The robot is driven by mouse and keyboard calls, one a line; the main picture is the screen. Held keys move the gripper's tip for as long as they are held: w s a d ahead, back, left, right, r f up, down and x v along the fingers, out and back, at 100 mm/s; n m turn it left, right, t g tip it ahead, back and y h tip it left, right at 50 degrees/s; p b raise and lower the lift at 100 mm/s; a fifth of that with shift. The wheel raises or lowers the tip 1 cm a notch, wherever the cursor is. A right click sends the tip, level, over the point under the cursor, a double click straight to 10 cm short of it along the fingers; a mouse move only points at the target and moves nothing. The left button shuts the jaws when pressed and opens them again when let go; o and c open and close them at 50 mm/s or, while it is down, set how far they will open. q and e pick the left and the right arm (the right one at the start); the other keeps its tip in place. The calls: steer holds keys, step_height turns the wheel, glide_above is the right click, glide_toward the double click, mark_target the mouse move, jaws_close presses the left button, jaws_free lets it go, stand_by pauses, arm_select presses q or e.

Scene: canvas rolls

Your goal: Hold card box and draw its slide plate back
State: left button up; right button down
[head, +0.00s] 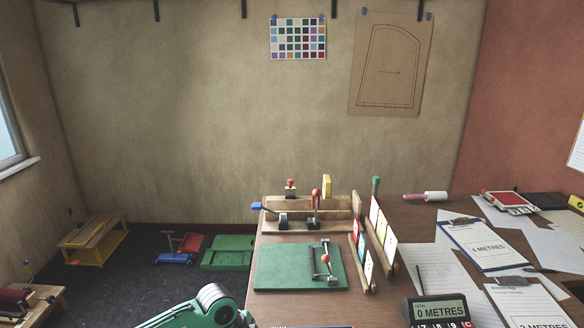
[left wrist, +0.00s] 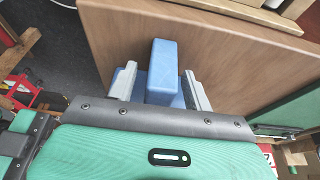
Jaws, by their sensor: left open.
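My left gripper (left wrist: 160,68) is open, with one grey finger on each side of the blue piece. Narrow gaps seem to show between fingers and piece. The lower part of the blue thing is hidden by my gripper body. In the head view only my green left arm shows at the bottom; its fingers are out of frame. My right gripper is not in view.
On the table (head: 385,272) are a green board (head: 275,268) with a red-knobbed clamp, a wooden fixture (head: 330,222), upright card racks (head: 382,232), a calculator (head: 437,309) and a clipboard (head: 482,245). A wooden stool (head: 92,236) and coloured pieces stand on the floor at left.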

arm_select(q)
steer(key=d+r+p+v, duration=0.1)
steer(key=p+v, duration=0.7)
steer(key=v, duration=1.2)
steer(key=shift+d+r, duration=0.15)
steer(key=shift+d, duration=0.7)
